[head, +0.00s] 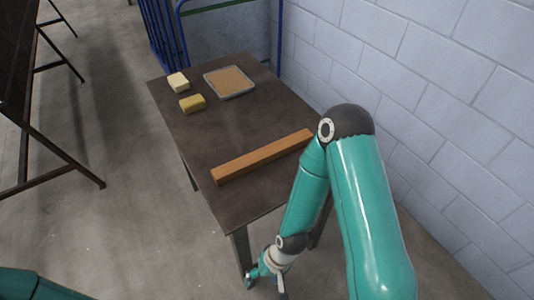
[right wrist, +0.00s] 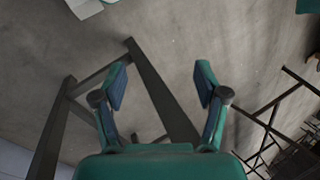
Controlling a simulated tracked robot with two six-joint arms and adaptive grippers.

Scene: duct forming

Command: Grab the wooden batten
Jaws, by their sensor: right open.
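The wooden batten (head: 262,156) is a long orange-brown bar lying flat and slantwise across the near part of the dark table (head: 215,130). Its right end is close to my right arm in the head view. My right gripper (head: 266,280) hangs low beside the table's near leg, below the tabletop and apart from the batten. In the right wrist view my right gripper (right wrist: 161,88) is open and empty, with table legs and floor beyond it. The batten is not seen there. Of my left arm only a green part shows at the lower left of the head view; its gripper is out of view.
A pale yellow block (head: 178,82), a darker yellow block (head: 192,103) and a tray with a tan surface (head: 230,82) sit on the table's far part. A white block wall (head: 430,90) runs along the right. Another dark table (head: 15,60) stands at left, with clear floor between.

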